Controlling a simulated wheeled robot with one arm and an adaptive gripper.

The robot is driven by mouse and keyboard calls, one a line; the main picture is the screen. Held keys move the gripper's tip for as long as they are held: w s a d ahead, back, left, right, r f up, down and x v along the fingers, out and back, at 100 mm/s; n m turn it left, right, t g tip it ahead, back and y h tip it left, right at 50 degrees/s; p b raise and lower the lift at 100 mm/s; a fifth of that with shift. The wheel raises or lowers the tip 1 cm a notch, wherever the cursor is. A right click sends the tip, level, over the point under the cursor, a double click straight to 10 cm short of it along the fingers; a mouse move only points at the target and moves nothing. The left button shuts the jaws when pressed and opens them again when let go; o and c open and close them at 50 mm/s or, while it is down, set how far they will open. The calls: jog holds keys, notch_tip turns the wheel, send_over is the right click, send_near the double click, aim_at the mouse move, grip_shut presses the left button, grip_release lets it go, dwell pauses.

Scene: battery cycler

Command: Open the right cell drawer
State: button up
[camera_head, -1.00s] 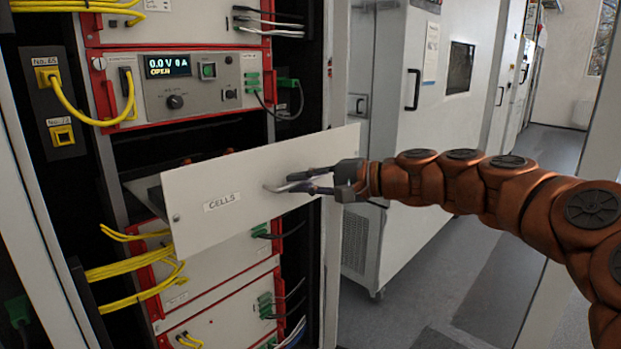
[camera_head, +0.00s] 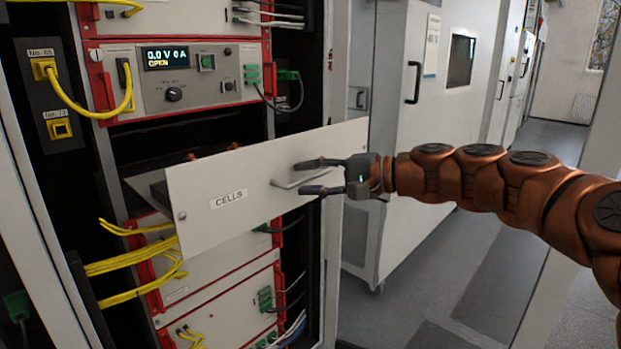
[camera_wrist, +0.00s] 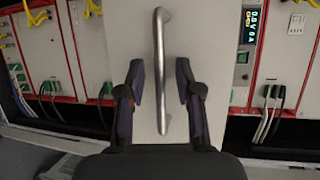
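The drawer with a white front (camera_head: 245,198) labelled CELLS stands pulled out of the rack, its dark inside showing behind the front. Its metal bar handle (camera_head: 305,178) is on the right part of the front. My gripper (camera_head: 322,177) is open at the handle, one finger above the bar and one below. In the wrist view the handle (camera_wrist: 161,70) runs between the two spread fingers (camera_wrist: 160,85), with a gap on each side. The drawer's back is hidden.
A power unit (camera_head: 185,75) reading 0.0 V 0 A OPEN sits above the drawer. Yellow cables (camera_head: 130,265) hang at the lower left, and green connectors are on the right of the rack. White cabinets (camera_head: 420,130) stand at right behind my arm, with grey floor beside them.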

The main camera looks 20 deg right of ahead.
jog(key=shift+d, duration=0.1)
jog(key=v, duration=1.2)
jog(key=shift+a+r, duration=0.1)
jog(key=shift+a, duration=0.1)
jog(key=s+a+f+n+g+h+p, duration=0.1)
jog(key=s+a+f+n+g, duration=0.15)
jog(key=a, duration=0.35)
jog(key=s+a+f+n+g+h+p, duration=0.1)
jog(key=s+a+f+g+p, duration=0.15)
jog(key=a, duration=0.35)
jog(key=s+a+f+n+g+h+p, duration=0.25)
jog(key=s+a+f+h, duration=0.2)
jog(key=s+f, duration=0.4)
jog(key=s+d+f+n+g+h+p, duration=0.1)
jog(key=s+d+f+h, duration=0.2)
jog(key=s, duration=0.4)
jog(key=s+d+f+n+g+h+p, duration=0.1)
jog(key=s+d+f+g+h, duration=0.1)
jog(key=s+d+f, duration=0.3)
jog(key=s+d+h, duration=0.1)
jog(key=s, duration=0.1)
jog(key=shift+s+f+h, duration=0.3)
jog(key=shift+f+h, duration=0.05)
jog(key=shift+a+g, duration=0.1)
jog(key=shift+g, duration=0.15)
